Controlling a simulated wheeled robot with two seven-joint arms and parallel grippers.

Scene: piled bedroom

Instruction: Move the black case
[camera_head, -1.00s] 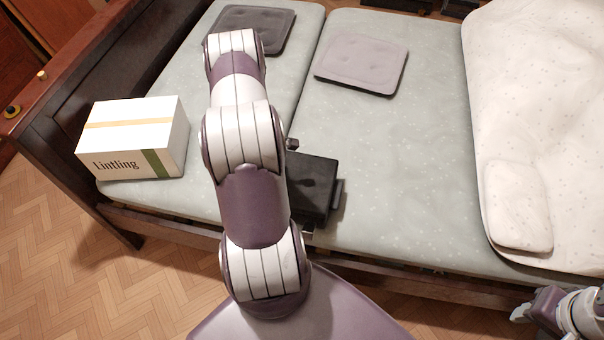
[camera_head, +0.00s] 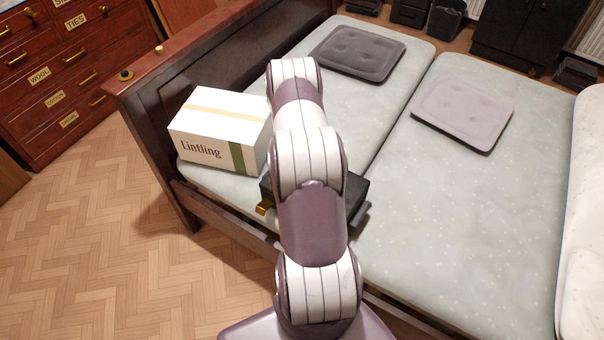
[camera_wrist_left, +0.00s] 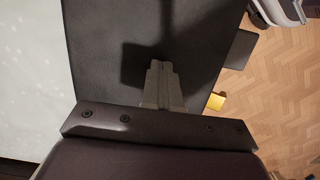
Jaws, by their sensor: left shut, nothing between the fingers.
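The black case (camera_head: 355,193) lies on the near edge of the bed, partly hidden behind my left arm in the head view. A gold-coloured piece (camera_head: 263,208) shows at its left end. In the left wrist view the case's dark flat face (camera_wrist_left: 105,45) fills much of the picture, with the gold piece (camera_wrist_left: 217,102) at its right edge. My left gripper (camera_wrist_left: 162,68) is shut and empty, pointing at this face; I cannot tell whether it touches. The arm hides this gripper in the head view. My right gripper is out of view.
A white "Lintling" box (camera_head: 220,130) sits left of the case on the bed (camera_head: 440,230). A dark cushion (camera_head: 358,53) and a grey cushion (camera_head: 462,112) lie farther back. The wooden bed end (camera_head: 215,62) rises behind the box. Open parquet floor (camera_head: 110,240) lies at left.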

